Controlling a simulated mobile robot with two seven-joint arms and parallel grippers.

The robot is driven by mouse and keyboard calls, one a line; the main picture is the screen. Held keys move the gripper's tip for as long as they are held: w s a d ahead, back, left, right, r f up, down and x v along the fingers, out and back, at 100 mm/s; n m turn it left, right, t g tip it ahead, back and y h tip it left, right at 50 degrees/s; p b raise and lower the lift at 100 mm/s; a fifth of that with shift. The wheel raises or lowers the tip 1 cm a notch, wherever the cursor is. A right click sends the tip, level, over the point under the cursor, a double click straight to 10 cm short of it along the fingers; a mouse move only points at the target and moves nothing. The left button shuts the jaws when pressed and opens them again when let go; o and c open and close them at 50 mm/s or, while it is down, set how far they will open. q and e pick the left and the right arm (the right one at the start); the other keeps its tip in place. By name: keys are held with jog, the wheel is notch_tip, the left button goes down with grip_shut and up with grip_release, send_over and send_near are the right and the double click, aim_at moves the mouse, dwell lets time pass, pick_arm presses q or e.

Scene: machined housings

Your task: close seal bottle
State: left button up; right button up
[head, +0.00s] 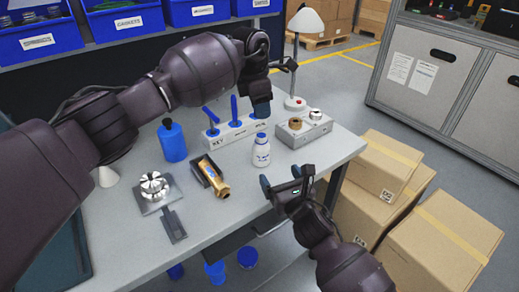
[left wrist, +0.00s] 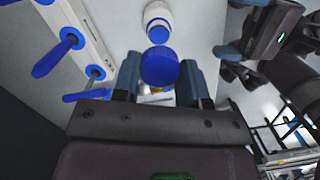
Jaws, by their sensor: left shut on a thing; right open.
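A white bottle (head: 262,154) with blue markings stands upright on the table; it also shows in the left wrist view (left wrist: 157,12). My left gripper (head: 261,108) is above the bottle. In the left wrist view its fingers are shut on a round blue cap (left wrist: 160,68), which looks apart from the bottle. The cap is mostly hidden by the fingers in the head view. My right gripper (head: 285,185) is open and empty, low beside the bottle near the table's front right edge; it also shows in the left wrist view (left wrist: 230,52).
Behind the bottle is a white holder (head: 234,132) with blue-handled tools. A grey block (head: 304,130) with round fittings stands to the right. A dark tray with a brass part (head: 218,183), a blue bottle (head: 172,142) and a metal fixture (head: 155,188) are to the left.

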aim_at(265, 153)
dwell(0.3)
jog(key=x, duration=1.2)
jog(key=shift+a, duration=0.1)
jog(key=shift+c, duration=0.3)
jog(key=c, duration=1.3)
pick_arm(q)
jog(key=shift+f, duration=2.5)
jog(key=shift+f, duration=0.9)
jog(key=shift+f, duration=0.6)
